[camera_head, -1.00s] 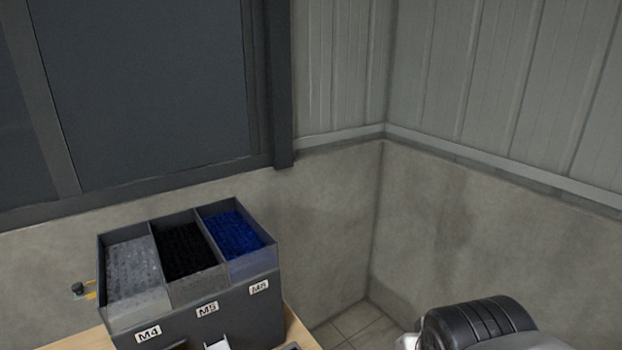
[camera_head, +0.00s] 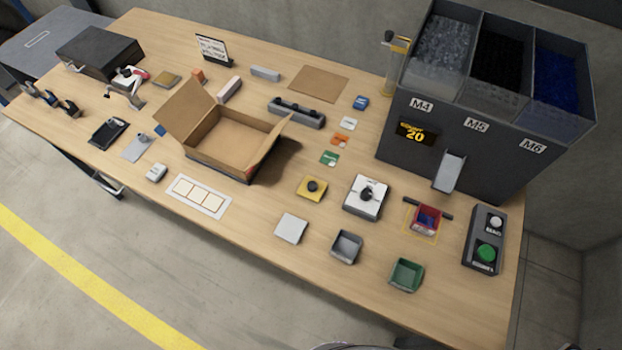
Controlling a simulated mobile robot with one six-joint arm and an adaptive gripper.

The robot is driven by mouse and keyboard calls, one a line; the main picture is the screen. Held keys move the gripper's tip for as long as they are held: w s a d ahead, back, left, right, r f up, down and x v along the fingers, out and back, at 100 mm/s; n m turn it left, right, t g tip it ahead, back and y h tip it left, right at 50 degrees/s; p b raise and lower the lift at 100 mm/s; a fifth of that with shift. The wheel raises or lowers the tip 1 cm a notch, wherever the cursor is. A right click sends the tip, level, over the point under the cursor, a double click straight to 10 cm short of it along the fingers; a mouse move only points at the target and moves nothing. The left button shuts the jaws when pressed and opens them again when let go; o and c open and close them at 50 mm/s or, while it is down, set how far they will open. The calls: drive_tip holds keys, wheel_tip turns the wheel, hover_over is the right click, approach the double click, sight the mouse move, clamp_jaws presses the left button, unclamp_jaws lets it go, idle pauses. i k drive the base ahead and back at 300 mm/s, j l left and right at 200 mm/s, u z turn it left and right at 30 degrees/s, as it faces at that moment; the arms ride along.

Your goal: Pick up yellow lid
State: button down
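A flat yellow square piece with a round black knob on top (camera_head: 311,187), which looks like the yellow lid, lies on the wooden table. It sits between the open cardboard box and a white square unit with a dark knob (camera_head: 366,197). Nothing covers it. My gripper is not in view; only a sliver of what looks like my own body shows at the bottom edge.
A pale square plate (camera_head: 291,228), a grey bin (camera_head: 346,246) and a green bin (camera_head: 406,274) lie nearer the front edge. An open cardboard box (camera_head: 232,139) stands left. A tall M4/M5/M6 feeder (camera_head: 440,145) and a button box (camera_head: 486,240) stand right.

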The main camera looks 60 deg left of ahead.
sight(312, 189)
drive_tip(key=u, duration=2.1)
drive_tip(key=z, duration=1.05)
drive_tip(key=i+j, duration=0.1)
drive_tip(key=j, duration=0.4)
drive_tip(key=i+j, duration=0.1)
drive_tip(key=j, duration=0.35)
